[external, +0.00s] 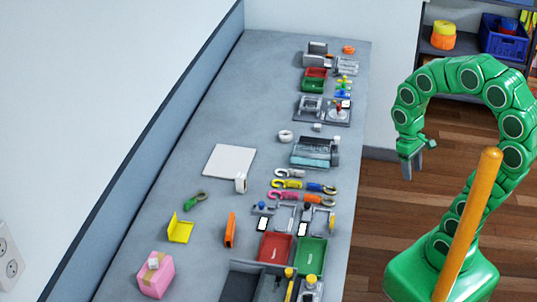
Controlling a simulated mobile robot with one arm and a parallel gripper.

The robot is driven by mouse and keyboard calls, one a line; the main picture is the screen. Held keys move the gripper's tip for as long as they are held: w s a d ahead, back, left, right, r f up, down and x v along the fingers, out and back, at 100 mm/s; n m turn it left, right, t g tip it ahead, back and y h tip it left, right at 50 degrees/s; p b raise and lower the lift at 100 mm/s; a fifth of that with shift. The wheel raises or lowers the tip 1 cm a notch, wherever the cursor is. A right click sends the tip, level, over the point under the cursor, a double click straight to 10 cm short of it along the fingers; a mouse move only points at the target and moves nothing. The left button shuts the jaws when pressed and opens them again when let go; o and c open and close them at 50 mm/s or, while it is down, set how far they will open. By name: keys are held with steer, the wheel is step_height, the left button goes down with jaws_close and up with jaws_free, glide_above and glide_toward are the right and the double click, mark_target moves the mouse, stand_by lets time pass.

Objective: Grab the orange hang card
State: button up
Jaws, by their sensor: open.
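An orange upright piece (230,230), which looks like the orange hang card, stands on the grey bench near the middle of its near half. It is small here, so its exact shape and any hanging hole cannot be told. My green arm curves over on the right, and my gripper (410,166) points down, open and empty. It is over the floor side, to the right of the bench, well apart from the orange piece. Nothing hides the orange piece.
A yellow folded piece (181,228) and a pink box (156,276) lie left of it. A red tray (275,247) and green tray (311,254) are to its right. Colored hooks (288,184) lie behind. An orange pole (468,224) stands in front of my arm.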

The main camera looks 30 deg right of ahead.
steer(key=w+a+r+n+t+h, duration=0.1)
steer(key=w+a+n+h, duration=0.15)
steer(key=w, duration=0.55)
steer(key=w+a+n+h, duration=0.1)
steer(key=w+n+h, duration=0.25)
steer(key=w, duration=0.55)
steer(key=w+a+f+n+t+h, duration=0.2)
steer(key=w+a+n+t+h, duration=0.3)
steer(key=w+a, duration=0.65)
steer(key=n+t+y, duration=0.5)
steer(key=n+t, duration=0.3)
steer(key=n, duration=0.6)
glide_toward(231, 225)
steer(key=x, duration=0.3)
steer(key=shift+w+a, duration=0.25)
steer(key=shift+w, duration=0.1)
steer(key=shift+d+x, duration=0.25)
steer(key=shift+x, duration=3.55)
steer(key=shift+s, duration=0.2)
steer(key=shift+c, duration=0.2)
